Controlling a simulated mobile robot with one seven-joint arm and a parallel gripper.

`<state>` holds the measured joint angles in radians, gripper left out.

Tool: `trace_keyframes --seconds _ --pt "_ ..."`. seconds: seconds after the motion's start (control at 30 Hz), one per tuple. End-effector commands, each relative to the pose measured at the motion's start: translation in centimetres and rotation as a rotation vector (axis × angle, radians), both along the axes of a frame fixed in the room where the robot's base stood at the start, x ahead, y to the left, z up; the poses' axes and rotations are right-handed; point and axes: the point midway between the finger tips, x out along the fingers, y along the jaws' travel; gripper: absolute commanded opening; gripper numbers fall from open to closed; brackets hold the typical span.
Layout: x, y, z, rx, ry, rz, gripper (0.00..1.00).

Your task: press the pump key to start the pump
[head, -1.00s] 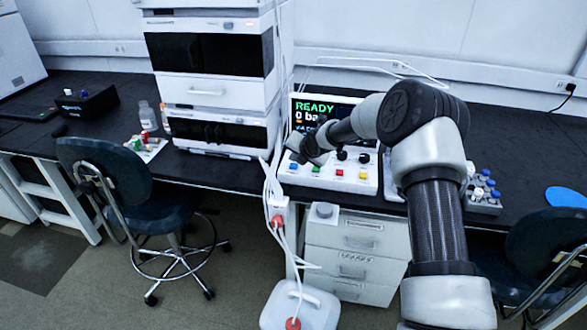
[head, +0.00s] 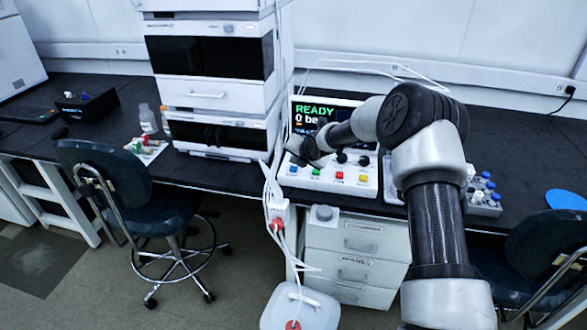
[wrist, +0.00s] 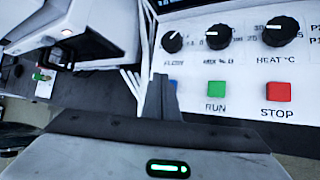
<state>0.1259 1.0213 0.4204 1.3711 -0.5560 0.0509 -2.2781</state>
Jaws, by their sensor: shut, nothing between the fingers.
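The white control panel (head: 330,186) stands on the black bench under a screen (head: 303,112) reading READY and 0 bar. No key reads PUMP; the blue key's label is hidden behind my fingers. In the head view, my gripper (head: 302,153) is over the panel's left part.
Black knobs (wrist: 217,37) sit above the keys. A yellow key (head: 363,178) is at the panel's right. The white instrument stack (head: 208,92) rises close on the left. White tubes (head: 270,190) hang by the panel's left edge. A vial rack (head: 484,209) lies to the right.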

Motion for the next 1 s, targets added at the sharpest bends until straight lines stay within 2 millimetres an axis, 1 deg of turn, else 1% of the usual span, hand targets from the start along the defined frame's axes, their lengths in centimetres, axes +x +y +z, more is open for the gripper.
trace_keyframes --seconds 0.77,1.0 --pt "0.0 0.0 0.0 0.0 0.0 0.0 0.0" --pt "-0.01 0.0 -0.75 0.0 0.0 0.0 0.0"
